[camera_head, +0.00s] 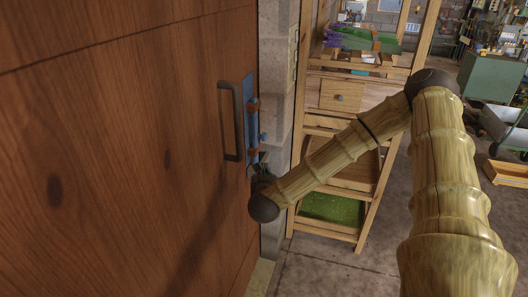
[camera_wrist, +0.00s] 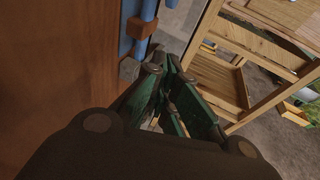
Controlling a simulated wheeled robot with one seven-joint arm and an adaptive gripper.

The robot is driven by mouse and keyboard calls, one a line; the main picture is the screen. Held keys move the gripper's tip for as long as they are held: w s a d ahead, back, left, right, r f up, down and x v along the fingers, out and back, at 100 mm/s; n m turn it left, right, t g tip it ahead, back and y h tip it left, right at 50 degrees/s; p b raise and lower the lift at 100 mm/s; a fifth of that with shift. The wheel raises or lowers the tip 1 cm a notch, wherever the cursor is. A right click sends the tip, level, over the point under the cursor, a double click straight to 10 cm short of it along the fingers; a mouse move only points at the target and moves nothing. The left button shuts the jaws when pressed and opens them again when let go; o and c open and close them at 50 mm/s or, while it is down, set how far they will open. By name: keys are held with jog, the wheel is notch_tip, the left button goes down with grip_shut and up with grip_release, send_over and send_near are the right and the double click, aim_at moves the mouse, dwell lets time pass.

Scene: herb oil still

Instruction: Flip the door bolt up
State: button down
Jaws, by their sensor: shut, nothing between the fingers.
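The brown wooden door (camera_head: 130,140) fills the left of the head view. The door bolt (camera_head: 249,112) is a blue vertical strip with brown brackets at the door's edge, and a small blue knob (camera_head: 263,136) sticks out to its right. In the wrist view the blue bolt (camera_wrist: 147,10) and a brown bracket (camera_wrist: 139,29) show at the top. My gripper (camera_wrist: 168,70) is shut and empty, its green fingers just below and right of the bracket. I cannot tell whether they touch the bolt. In the head view my wrist sits just below the bolt and the fingers are mostly hidden.
A dark door handle (camera_head: 232,122) stands just left of the bolt. A grey block wall (camera_head: 277,85) is right of the door. A wooden shelf rack (camera_head: 340,95) with drawers stands beyond, also close right in the wrist view (camera_wrist: 225,85). Concrete floor (camera_head: 320,278) is clear below.

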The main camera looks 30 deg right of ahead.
aim_at(264, 136)
jog(key=shift+w, duration=0.1)
jog(key=w+d+p, duration=0.5)
jog(key=w+d, duration=0.1)
jog(key=w, duration=0.3)
jog(key=shift+w+r, duration=0.3)
jog(key=shift+r, duration=0.15)
dwell(0.3)
jog(key=shift+r+b, duration=0.7)
jog(key=shift+r, duration=2.7)
jog(key=shift+f, duration=0.1)
